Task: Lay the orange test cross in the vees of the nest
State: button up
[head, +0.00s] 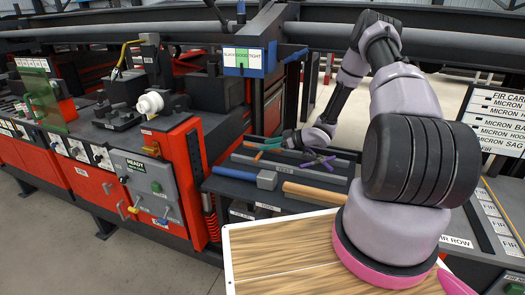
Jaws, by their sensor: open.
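My gripper (288,141) is small and far off, at the end of my arm over the dark tool bench in the middle. It is open, with no held thing seen. A purple cross-shaped piece (318,161) lies on the bench just right of and below it. A teal piece (268,145) lies close to its left; I cannot tell whether they touch.
A blue-handled hammer (240,175) and a tan bar (312,193) lie at the bench's front. A red machine post (182,185) stands left of the bench. A white cylinder (150,103) and a green screen (44,100) stand on the machine. A wooden top (280,250) is near me.

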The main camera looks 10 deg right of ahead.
aim_at(257, 146)
jog(key=x, duration=0.5)
jog(key=shift+w+a+f, duration=0.15)
jog(key=shift+w+a, duration=0.1)
jog(key=shift+a, duration=0.05)
grip_shut()
dwell(1.1)
